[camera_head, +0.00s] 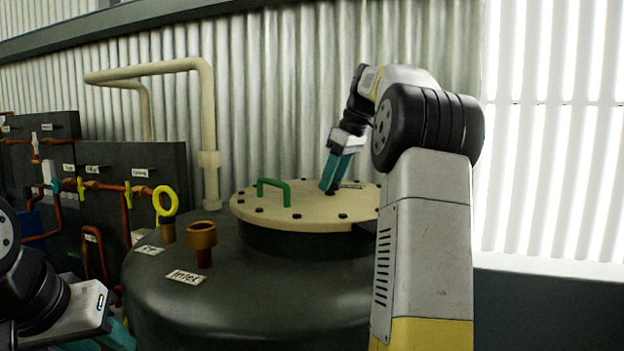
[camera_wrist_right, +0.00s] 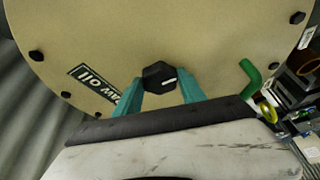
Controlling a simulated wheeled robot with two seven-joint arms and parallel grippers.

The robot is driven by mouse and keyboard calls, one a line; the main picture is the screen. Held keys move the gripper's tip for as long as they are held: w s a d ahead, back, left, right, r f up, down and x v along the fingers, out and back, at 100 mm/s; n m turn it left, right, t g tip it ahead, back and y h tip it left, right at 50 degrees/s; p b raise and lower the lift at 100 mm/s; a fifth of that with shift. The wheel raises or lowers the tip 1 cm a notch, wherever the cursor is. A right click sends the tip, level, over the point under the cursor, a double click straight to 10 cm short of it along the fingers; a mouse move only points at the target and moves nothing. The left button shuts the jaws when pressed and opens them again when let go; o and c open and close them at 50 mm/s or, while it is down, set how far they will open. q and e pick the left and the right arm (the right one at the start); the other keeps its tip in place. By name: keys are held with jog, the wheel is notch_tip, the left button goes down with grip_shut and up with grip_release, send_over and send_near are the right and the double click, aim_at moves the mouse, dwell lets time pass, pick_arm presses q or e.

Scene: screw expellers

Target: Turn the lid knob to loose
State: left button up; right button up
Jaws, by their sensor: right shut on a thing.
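The lid knob (camera_wrist_right: 158,75) is a black knob with a white pointer mark, set on the cream round lid (camera_head: 300,220). In the right wrist view the mark points to the right and slightly up. My right gripper (camera_head: 328,187) reaches down onto the lid, with its teal fingers on either side of the knob, shut on it. In the head view the fingers hide the knob. The lid also fills much of the right wrist view (camera_wrist_right: 190,30). My left gripper (camera_head: 112,335) is at the lower left, partly cut off, and its opening cannot be made out.
A green handle (camera_head: 273,188) stands on the lid, with several dark bolts around the rim. A "raw oil" label (camera_wrist_right: 95,84) lies beside the knob. On the dark tank (camera_head: 250,300) stand a brown inlet fitting (camera_head: 202,238) and a yellow ring (camera_head: 165,200). Pipes and panels are at left.

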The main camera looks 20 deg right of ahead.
jog(key=o, duration=1.4)
jog(key=shift+c, duration=0.2)
jog(key=v, duration=0.7)
jog(key=shift+r, duration=0.35)
jog(key=shift+s+d, duration=0.1)
